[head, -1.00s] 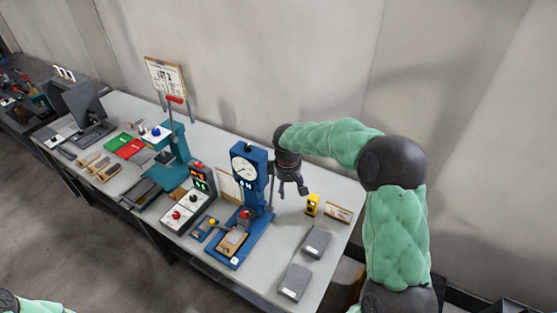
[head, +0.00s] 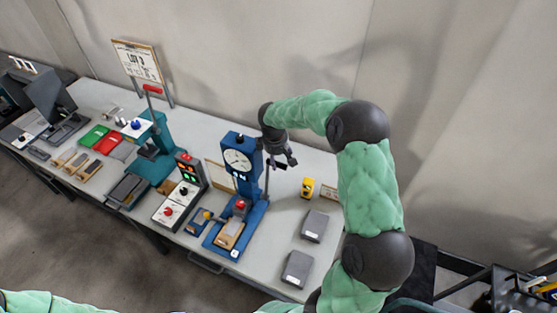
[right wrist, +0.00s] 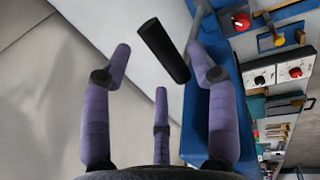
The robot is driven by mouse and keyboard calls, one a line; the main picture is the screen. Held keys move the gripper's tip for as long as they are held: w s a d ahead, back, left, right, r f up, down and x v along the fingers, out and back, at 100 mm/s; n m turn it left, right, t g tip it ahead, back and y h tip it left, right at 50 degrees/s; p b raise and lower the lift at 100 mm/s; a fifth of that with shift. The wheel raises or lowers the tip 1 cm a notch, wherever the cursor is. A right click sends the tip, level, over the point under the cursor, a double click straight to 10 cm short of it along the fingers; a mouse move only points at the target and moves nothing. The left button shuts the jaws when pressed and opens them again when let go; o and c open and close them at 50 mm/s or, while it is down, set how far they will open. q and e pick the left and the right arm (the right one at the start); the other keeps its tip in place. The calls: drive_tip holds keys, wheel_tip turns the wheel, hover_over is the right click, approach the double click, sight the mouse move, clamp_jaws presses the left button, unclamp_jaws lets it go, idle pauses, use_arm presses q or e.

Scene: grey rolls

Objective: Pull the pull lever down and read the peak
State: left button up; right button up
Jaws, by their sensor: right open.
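The blue tester (head: 240,155) with a round white dial (head: 237,160) stands upright on the bench. Its pull lever ends in a black cylindrical grip, seen in the right wrist view (right wrist: 164,50). My right gripper (head: 286,160) is open just right of the dial, near the top of the column. In the right wrist view its purple fingers (right wrist: 160,52) are spread either side of the black grip, with a visible gap and no clear contact. In the head view the grip is hard to tell from the dark gripper. The dial's needle is too small to read. My left gripper is out of view.
A control box (head: 181,201) with knobs and a lit display stands left of the tester. A teal press (head: 150,150) with a red-tipped lever is further left. Two grey blocks (head: 314,226) and a yellow device (head: 307,188) lie right. The wall is close behind.

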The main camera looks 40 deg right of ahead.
drive_tip(key=shift+d+f, duration=0.2)
drive_tip(key=shift+f, duration=0.7)
drive_tip(key=shift+w+f, duration=0.1)
drive_tip(key=shift+f, duration=0.25)
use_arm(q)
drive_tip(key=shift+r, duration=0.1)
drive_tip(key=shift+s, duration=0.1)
use_arm(e)
drive_tip(key=shift+c, duration=0.3)
